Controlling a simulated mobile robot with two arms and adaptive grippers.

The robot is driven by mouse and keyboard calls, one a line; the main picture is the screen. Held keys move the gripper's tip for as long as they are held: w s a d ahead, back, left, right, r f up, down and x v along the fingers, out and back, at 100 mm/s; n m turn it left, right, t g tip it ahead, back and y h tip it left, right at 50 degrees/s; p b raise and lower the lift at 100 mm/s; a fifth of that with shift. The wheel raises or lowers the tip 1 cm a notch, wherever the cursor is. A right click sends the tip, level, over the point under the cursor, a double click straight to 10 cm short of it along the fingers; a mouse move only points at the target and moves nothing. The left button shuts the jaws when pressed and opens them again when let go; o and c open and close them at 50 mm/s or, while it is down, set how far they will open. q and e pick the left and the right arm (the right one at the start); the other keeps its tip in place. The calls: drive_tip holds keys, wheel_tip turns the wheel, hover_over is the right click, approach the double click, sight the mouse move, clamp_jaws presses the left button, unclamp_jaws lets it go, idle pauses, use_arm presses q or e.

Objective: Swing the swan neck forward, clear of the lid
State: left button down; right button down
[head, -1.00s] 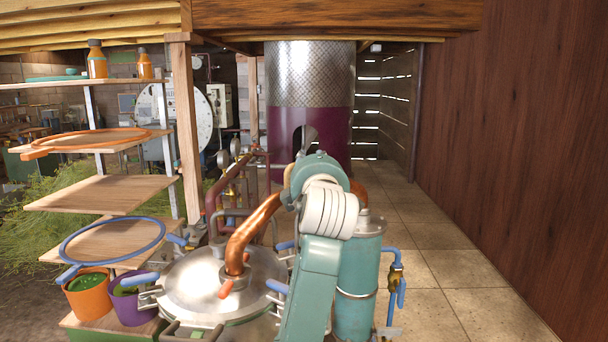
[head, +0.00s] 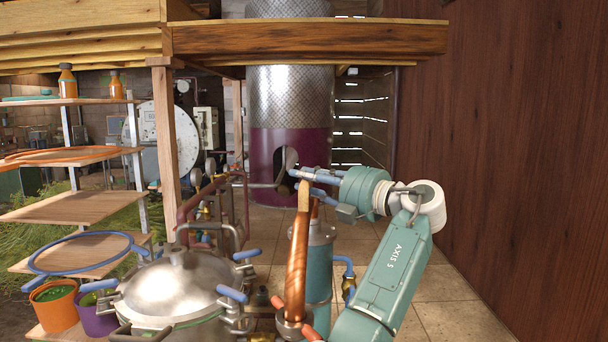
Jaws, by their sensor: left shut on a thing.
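The copper swan neck (head: 298,262) stands in front of the teal condenser (head: 320,285). Its lower end, with a metal collar and orange handles, hangs to the right of the domed steel lid (head: 180,287), apart from the lid's dome in the picture. The lid lies on the pot with blue-handled clamps around its rim. My left gripper (head: 303,182) reaches in from the right and is shut on the upper part of the swan neck; the fingers hide part of the contact. My right gripper is not in view.
Red pipes with gauges (head: 205,200) stand behind the lid. A shelf (head: 80,207) with hoops is at the left, above an orange pot (head: 55,308). A wooden beam (head: 310,40) crosses overhead. Tiled floor (head: 460,300) is free at the right.

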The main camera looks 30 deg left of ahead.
use_arm(q)
drive_tip(key=shift+d+n+g+p, duration=0.15)
drive_tip(key=shift+n+g+p, duration=0.15)
drive_tip(key=shift+g, duration=0.2)
drive_tip(key=shift+w+d+f, duration=0.1)
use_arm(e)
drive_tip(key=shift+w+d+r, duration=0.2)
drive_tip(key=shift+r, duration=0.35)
use_arm(q)
drive_tip(key=shift+d, duration=0.1)
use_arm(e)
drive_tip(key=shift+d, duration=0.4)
use_arm(q)
drive_tip(key=c, duration=1.7)
unclamp_jaws()
drive_tip(key=shift+w+d, duration=0.15)
drive_tip(key=shift+s+d+f, duration=0.1)
drive_tip(key=shift+s+d, duration=0.15)
drive_tip(key=shift+d, duration=1.9)
drive_tip(key=shift+s+d+f, duration=0.1)
drive_tip(key=shift+s+d, duration=0.1)
drive_tip(key=shift+d, duration=2)
drive_tip(key=shift+s+d, duration=0.25)
drive_tip(key=shift+d, duration=1.9)
drive_tip(key=shift+f, duration=0.1)
